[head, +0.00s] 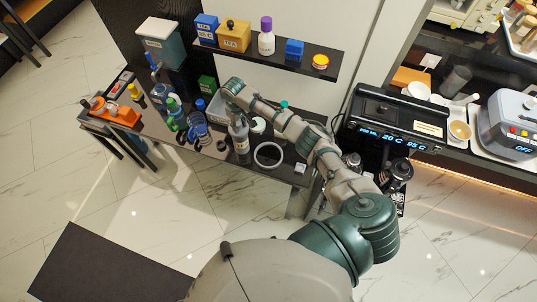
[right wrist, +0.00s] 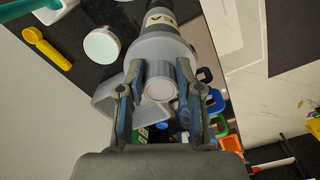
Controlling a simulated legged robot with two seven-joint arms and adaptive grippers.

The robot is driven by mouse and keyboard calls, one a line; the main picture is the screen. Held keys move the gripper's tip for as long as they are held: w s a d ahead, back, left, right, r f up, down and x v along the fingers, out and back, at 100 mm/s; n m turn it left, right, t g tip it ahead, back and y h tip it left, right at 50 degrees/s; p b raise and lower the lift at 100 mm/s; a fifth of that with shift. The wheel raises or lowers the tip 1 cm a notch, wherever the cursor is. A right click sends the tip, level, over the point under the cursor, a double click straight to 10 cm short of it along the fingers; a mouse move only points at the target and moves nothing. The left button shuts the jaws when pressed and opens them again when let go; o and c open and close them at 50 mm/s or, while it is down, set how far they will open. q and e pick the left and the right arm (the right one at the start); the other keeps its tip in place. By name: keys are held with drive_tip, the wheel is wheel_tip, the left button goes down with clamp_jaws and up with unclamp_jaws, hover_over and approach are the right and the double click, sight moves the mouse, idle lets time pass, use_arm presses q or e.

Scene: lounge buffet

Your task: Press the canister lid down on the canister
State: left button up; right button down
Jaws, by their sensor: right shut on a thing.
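The canister (head: 241,146) stands upright on the dark table, with a pale label on its front. In the right wrist view its dark body (right wrist: 158,33) carries a label marked A. The grey canister lid (right wrist: 160,52), with a round pale-ended knob, appears to sit on its top. My right gripper (right wrist: 160,80) is above the canister, its fingers on both sides of the knob and shut on it. In the head view the right gripper (head: 237,100) is partly hidden by its own hand. Whether the lid is fully seated cannot be told. My left gripper is not in view.
A pale open bin (head: 217,108) is close behind the gripper. A shelf (head: 325,70) with boxes and a purple-capped bottle (head: 266,37) is behind.

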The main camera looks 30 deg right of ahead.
sight(239, 125)
drive_tip(key=shift+f, duration=0.35)
idle(0.3)
drive_tip(key=c, duration=0.7)
unclamp_jaws()
drive_tip(key=shift+c, duration=1.3)
drive_tip(key=shift+r, duration=0.15)
drive_tip(key=shift+r, duration=3.45)
drive_tip(key=shift+f, duration=0.1)
